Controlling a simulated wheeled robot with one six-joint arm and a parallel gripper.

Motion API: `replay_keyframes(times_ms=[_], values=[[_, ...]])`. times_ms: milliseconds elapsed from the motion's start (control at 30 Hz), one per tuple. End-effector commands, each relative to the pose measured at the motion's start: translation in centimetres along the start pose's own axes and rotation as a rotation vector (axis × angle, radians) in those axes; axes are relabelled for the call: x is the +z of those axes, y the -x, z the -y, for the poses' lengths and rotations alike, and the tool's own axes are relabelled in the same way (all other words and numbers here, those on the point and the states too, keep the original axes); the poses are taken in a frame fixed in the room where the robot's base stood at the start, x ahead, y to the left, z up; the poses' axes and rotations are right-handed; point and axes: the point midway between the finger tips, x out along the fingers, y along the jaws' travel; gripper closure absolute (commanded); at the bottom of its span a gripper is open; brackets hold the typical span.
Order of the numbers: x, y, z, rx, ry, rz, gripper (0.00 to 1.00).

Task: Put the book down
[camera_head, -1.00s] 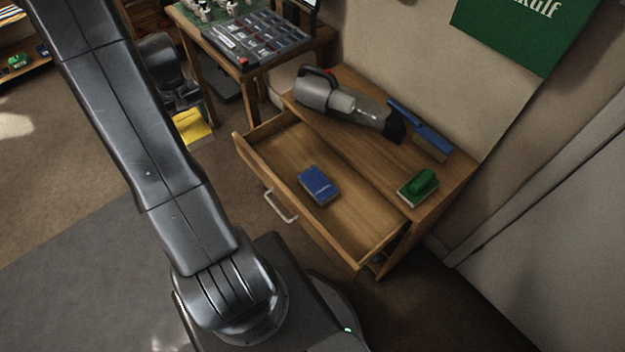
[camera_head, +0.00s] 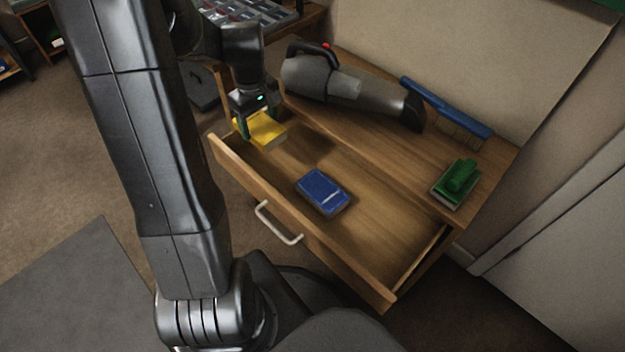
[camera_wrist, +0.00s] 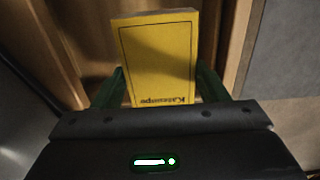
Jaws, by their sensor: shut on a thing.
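The yellow book (camera_head: 266,130) is held in my gripper (camera_head: 258,127) at the far left end of the open drawer (camera_head: 370,246). In the wrist view the yellow book (camera_wrist: 158,56) lies between the two green fingers of my gripper (camera_wrist: 160,88), its printed cover facing the camera. The fingers are shut on its sides. I cannot tell whether the book touches the drawer floor. A blue book (camera_head: 322,191) lies flat in the middle of the drawer.
On the cabinet top (camera_head: 385,155) lie a grey handheld vacuum (camera_head: 350,88), a blue brush (camera_head: 445,108) and a green object (camera_head: 457,182). The drawer's front wall has a pale handle (camera_head: 277,222). The drawer's right part is bare.

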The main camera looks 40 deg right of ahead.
Motion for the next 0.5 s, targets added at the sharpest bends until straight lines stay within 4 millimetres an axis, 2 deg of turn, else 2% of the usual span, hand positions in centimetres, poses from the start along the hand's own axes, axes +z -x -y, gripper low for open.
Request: replay_keyframes(times_ms=[33,200,500], values=[[0.2,-1.2,0.0,-0.003,0.000,0.004,0.60],[0.1,-4.4,0.0,-0.003,0.001,0.003,0.60],[0.1,-7.1,0.0,-0.002,0.001,0.003,0.60]])
